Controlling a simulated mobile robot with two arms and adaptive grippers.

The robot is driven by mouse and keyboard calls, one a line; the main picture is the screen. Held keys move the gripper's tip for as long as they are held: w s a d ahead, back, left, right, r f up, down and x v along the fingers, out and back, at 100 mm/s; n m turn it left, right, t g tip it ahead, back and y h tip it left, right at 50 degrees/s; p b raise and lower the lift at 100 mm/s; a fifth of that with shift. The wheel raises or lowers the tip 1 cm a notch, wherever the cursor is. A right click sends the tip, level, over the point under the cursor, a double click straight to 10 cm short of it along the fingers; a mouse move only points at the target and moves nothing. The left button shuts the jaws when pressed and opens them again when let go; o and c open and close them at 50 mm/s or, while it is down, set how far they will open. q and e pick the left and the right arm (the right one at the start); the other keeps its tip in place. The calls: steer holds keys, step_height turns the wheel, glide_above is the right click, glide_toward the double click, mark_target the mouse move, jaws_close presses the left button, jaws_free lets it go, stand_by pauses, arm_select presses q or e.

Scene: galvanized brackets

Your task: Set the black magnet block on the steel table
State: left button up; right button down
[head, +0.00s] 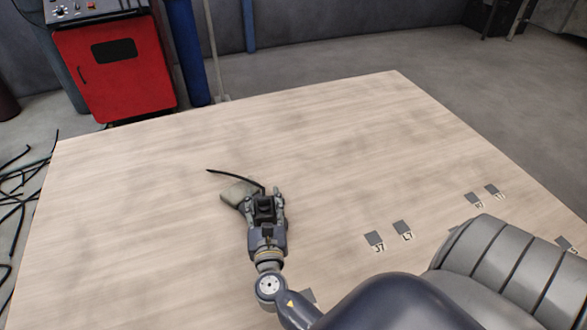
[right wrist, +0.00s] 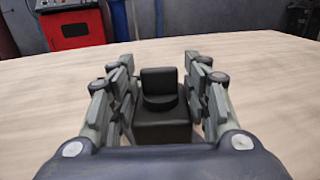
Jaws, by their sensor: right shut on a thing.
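The black magnet block (head: 265,205) is between the fingers of my right gripper (head: 265,203). In the right wrist view my right gripper (right wrist: 160,95) has a finger on each side of the block (right wrist: 161,122), which has a raised, rounded part at its far side. The gripper is shut on it, over the middle of the table (head: 320,135). The tabletop looks pale and streaked, more like wood than steel. I cannot tell whether the block touches it. My left gripper is not in view.
Small grey squares with labels (head: 402,228) lie on the right part of the table. A red cabinet (head: 115,70) stands behind. The far tabletop is clear.

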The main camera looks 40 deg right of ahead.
steer(key=w, duration=0.1)
steer(key=w+m+h, duration=0.1)
steer(key=w, duration=0.1)
steer(key=w+g+h, duration=0.1)
steer(key=shift+w+d+f+m, duration=0.25)
steer(key=shift+f+m, duration=0.1)
steer(key=shift+m, duration=0.05)
steer(key=shift+w, duration=0.15)
steer(key=p, duration=0.1)
glide_above(310, 202)
steer(key=w+a, duration=0.1)
steer(key=a, duration=0.1)
steer(key=shift+a+f, duration=0.15)
steer(key=shift+f, duration=0.5)
steer(key=shift+s+d+f, duration=0.1)
steer(key=shift+s+d, duration=0.1)
steer(key=shift+d, duration=0.35)
steer(key=shift+s+d, duration=0.15)
steer(key=shift+d, duration=0.35)
arm_select(q)
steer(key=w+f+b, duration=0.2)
steer(key=b, duration=0.1)
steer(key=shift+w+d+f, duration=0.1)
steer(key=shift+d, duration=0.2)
arm_select(e)
step_height(310, 202, down, 4)
steer(key=shift+d+r, duration=0.15)
steer(key=shift+r, duration=0.05)
